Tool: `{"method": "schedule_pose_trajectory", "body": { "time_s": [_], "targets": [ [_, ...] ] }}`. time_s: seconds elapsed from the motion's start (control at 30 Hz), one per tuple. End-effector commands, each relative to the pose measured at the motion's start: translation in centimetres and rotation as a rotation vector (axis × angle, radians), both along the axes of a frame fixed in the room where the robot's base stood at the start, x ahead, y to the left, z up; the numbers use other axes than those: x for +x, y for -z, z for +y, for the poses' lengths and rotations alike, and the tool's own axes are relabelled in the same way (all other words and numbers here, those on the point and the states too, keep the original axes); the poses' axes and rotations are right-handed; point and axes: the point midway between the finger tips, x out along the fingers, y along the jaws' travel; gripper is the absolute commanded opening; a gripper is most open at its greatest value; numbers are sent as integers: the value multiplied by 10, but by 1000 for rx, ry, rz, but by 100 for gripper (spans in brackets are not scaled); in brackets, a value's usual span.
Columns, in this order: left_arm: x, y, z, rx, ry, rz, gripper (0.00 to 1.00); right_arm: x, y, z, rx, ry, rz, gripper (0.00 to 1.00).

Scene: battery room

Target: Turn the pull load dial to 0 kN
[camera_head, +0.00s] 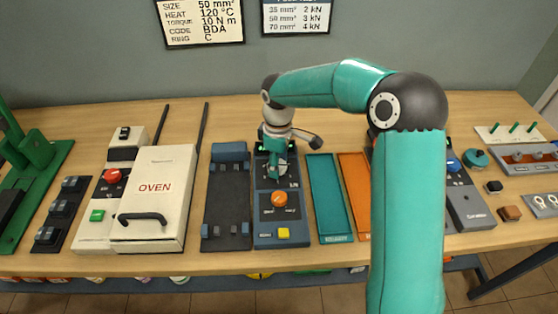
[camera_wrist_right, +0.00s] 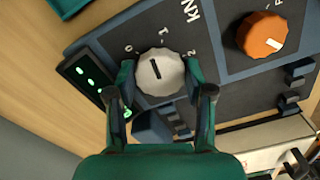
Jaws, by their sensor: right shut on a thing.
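The pull load dial (camera_wrist_right: 160,72) is a pale grey round knob in the right wrist view. The marks 0, 1, 2 and "KN" stand around it. Its short black pointer line points up and slightly left, apparently between 0 and 1. My right gripper (camera_wrist_right: 161,83) is shut on the dial, one finger on each side of it. In the camera_head view my right gripper (camera_head: 276,168) reaches down onto the blue-grey dial unit (camera_head: 262,205) and covers much of the dial. My left gripper is not in view.
The same unit carries an orange knob (camera_head: 280,199) and a yellow button (camera_head: 284,233). A white oven (camera_head: 154,205) stands to the left. Teal (camera_head: 329,195) and orange (camera_head: 354,190) trays lie to the right. Two signs hang on the wall behind.

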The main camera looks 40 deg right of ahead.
Motion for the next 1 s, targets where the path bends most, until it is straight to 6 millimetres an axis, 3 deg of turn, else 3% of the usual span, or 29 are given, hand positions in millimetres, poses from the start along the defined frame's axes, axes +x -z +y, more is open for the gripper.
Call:
{"method": "schedule_pose_trajectory", "body": {
  "time_s": [0.6, 1.0],
  "targets": [
    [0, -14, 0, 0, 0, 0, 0, -2, 2, -2, 4, -538, 16, 17],
    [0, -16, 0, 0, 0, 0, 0, -2, 3, -3, 4, -682, 16, 17]
  ]
}}
